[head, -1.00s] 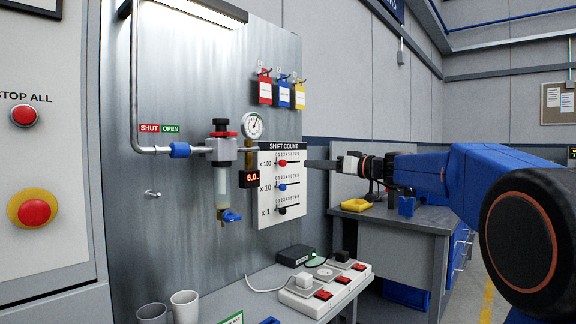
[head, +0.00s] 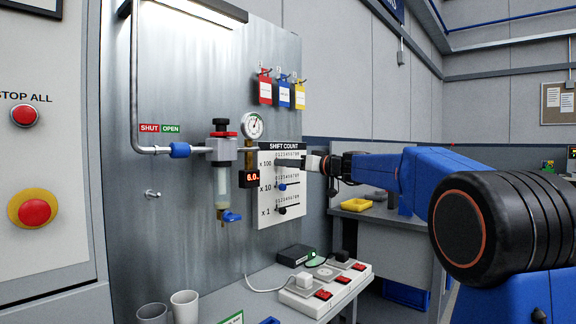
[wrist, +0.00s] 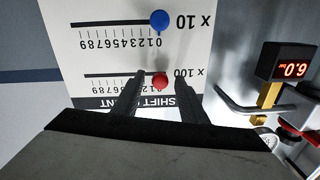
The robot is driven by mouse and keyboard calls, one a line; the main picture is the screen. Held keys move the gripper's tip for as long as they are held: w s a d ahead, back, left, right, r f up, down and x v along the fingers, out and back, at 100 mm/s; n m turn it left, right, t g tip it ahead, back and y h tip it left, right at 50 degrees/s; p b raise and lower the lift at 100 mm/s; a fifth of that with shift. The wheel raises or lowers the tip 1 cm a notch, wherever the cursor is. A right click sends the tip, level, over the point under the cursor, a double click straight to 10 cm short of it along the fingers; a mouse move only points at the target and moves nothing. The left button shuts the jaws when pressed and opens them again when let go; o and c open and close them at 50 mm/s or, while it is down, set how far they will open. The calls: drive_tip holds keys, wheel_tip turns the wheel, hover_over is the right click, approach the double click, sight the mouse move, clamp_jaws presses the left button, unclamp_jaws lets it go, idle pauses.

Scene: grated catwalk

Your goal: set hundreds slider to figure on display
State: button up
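The white SHIFT COUNT panel (head: 267,222) has three slider rows. The x 100 row's red knob (wrist: 160,80) shows in the upside-down wrist view, between the two dark fingers of my gripper (wrist: 161,76), which are apart with a gap on each side. The red knob is near the low end of its scale; the fingers hide some digits. In the head view my gripper (head: 283,162) covers the red knob. The blue x 10 knob (head: 282,187) and black x 1 knob (head: 282,210) are uncovered. The small display (head: 249,179) reads 6.0 with tiny unit letters.
A valve with a clear bowl (head: 221,185) and a gauge (head: 252,126) are left of the panel. Coloured tags (head: 284,94) hang above. A power strip (head: 320,292) and cups (head: 184,305) stand on the shelf below. A workbench (head: 388,220) is at the right.

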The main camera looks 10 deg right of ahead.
drive_tip(key=shift+c, duration=0.4)
clamp_jaws()
drive_tip(key=w+d, duration=0.2)
drive_tip(key=d, duration=0.1)
drive_tip(key=shift+w+d, duration=0.15)
drive_tip(key=shift+w, duration=0.1)
drive_tip(key=shift+o, duration=0.4)
unclamp_jaws()
drive_tip(key=v, duration=1.7)
drive_tip(key=shift+s, duration=0.2)
